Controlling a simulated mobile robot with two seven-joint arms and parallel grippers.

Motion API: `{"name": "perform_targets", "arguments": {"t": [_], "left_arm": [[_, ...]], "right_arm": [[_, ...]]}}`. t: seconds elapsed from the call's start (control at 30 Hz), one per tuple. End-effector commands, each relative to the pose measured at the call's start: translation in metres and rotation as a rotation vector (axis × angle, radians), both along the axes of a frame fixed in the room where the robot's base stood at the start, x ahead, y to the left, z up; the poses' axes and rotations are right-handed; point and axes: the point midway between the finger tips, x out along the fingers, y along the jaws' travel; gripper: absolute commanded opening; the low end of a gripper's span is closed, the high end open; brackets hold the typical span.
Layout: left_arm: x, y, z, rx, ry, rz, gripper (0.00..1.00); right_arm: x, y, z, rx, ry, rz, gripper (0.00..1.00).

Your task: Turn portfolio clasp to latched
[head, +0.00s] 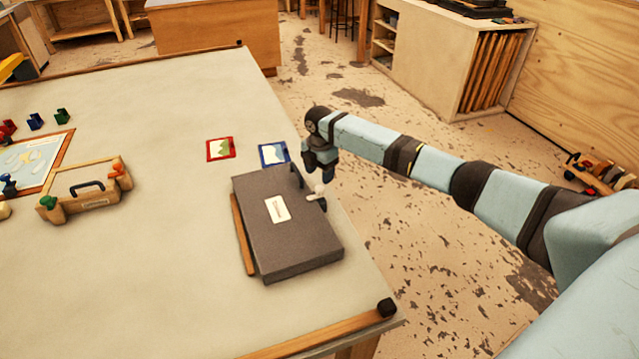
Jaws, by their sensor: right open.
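A dark grey portfolio (300,245) lies flat near the table's right edge, with a white label on its top. A small pale clasp (318,193) shows at the portfolio's right edge. My right gripper (313,178) points down over that edge, with its fingers apart close to the clasp. I cannot tell whether the fingers touch the clasp or whether the clasp is latched. My left gripper is out of view.
A red-framed card (220,149) and a blue-framed card (272,153) lie behind the portfolio. A wooden carrier (85,194) with a dark handle and a framed picture (33,160) are at the left. The table (165,270) is clear at the front left.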

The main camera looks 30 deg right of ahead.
Motion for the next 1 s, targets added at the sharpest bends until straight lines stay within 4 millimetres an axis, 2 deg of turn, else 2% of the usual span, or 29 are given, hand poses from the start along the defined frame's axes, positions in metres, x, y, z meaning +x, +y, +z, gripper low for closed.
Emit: {"name": "perform_targets", "arguments": {"t": [0.03, 0.2, 0.4, 0.57, 1.0], "left_arm": [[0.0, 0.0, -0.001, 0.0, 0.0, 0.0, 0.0], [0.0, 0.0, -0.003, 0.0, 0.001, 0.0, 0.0], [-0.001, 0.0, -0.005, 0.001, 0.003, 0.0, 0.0], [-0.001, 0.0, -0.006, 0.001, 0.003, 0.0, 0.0], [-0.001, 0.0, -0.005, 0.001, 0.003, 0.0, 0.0]], "right_arm": [[0.001, 0.0, 0.013, 0.0, -0.004, 0.001, 0.57], [0.001, 0.0, 0.05, 0.0, -0.003, 0.001, 0.57], [0.0, 0.0, 0.076, -0.001, -0.002, 0.001, 0.57], [0.0, 0.0, 0.084, 0.0, 0.0, 0.001, 0.57], [0.0, 0.0, 0.084, 0.0, 0.0, 0.001, 0.57]]}}
